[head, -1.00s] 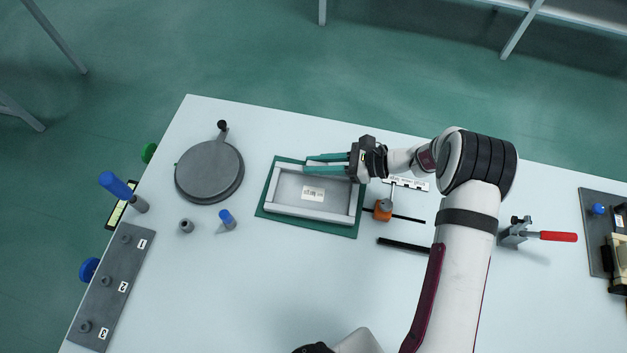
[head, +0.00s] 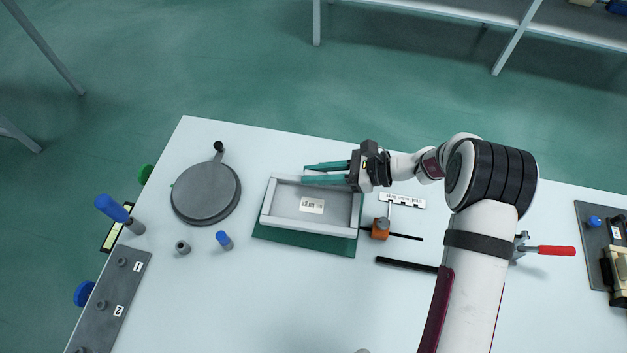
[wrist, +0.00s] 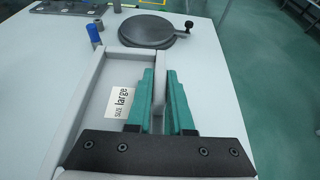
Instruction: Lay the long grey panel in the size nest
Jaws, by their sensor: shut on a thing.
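A shallow grey walled piece (head: 308,226), long and tray-like, has a white label reading "SIZE: large" on its floor. My gripper (head: 306,174) is shut on its far long wall, with the green fingers on either side of that wall. The wrist view shows the wall (wrist: 159,98) between the fingers. The piece is over a green base (head: 300,243), offset toward its far side and seemingly raised off it. The base shows mainly along the near side; the rest is hidden. I cannot make out a separate flat panel or another nest.
A round grey disc (head: 206,193) with a handle lies left. A blue-topped peg (head: 224,240) and a small grey cylinder (head: 183,247) stand nearby. An orange block with a rod (head: 380,229) and a black bar (head: 405,264) lie right. The near middle table is clear.

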